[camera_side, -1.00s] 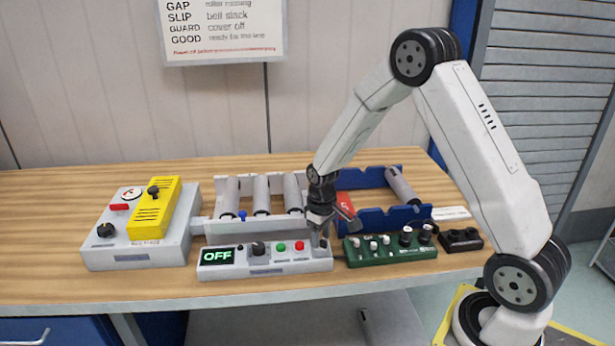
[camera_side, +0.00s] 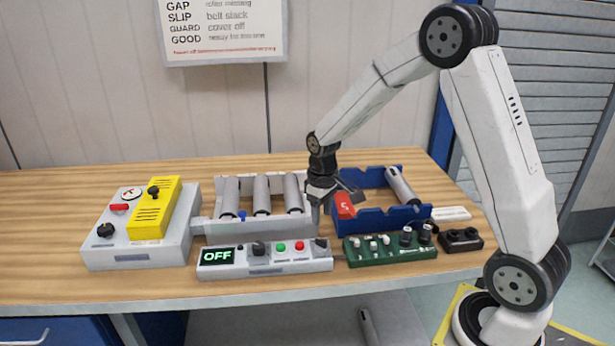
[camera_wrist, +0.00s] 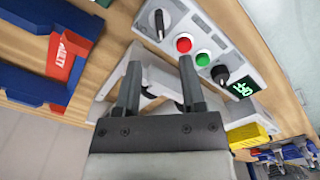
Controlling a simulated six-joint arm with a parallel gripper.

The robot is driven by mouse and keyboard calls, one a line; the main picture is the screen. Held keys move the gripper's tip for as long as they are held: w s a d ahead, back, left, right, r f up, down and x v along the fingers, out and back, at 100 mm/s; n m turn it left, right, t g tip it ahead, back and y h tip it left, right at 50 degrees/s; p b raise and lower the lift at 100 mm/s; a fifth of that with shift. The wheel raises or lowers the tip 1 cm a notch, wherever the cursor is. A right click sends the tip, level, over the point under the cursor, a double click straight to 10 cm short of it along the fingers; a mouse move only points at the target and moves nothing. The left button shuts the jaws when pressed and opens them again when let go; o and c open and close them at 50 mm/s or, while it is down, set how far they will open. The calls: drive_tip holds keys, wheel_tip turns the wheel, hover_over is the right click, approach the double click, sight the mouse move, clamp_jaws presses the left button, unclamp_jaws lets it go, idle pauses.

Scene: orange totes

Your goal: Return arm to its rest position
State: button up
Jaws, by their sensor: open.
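My gripper (camera_side: 330,202) hangs above the bench, between the roller conveyor and the blue tray, behind the control box. In the wrist view my gripper (camera_wrist: 158,82) shows two dark fingers spread apart with nothing held between them. The grey control box (camera_side: 265,260) has a green OFF display, knobs, and red and green buttons. It also shows in the wrist view (camera_wrist: 222,45). My arm is bent at the elbow and reaches left over the bench.
The conveyor (camera_side: 213,226) carries several grey rollers. A blue tray (camera_side: 380,220) holds a roller, with a red tag (camera_side: 344,205) at its left. A grey unit with a yellow cover (camera_side: 155,207) stands left. A green rack (camera_side: 390,248) and a black block (camera_side: 460,240) are at right.

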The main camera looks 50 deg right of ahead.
drive_tip(key=shift+s+a+r, duration=0.15)
drive_tip(key=shift+s+a, duration=0.05)
drive_tip(key=shift+a, duration=0.05)
drive_tip(key=s+a+r+t, duration=0.1)
drive_tip(key=s+a+t, duration=0.1)
drive_tip(key=s+a, duration=0.7)
drive_tip(key=s, duration=0.3)
drive_tip(key=shift+s+a+r+t, duration=0.15)
drive_tip(key=shift+s+a+t, duration=0.05)
drive_tip(key=shift+a+t, duration=0.1)
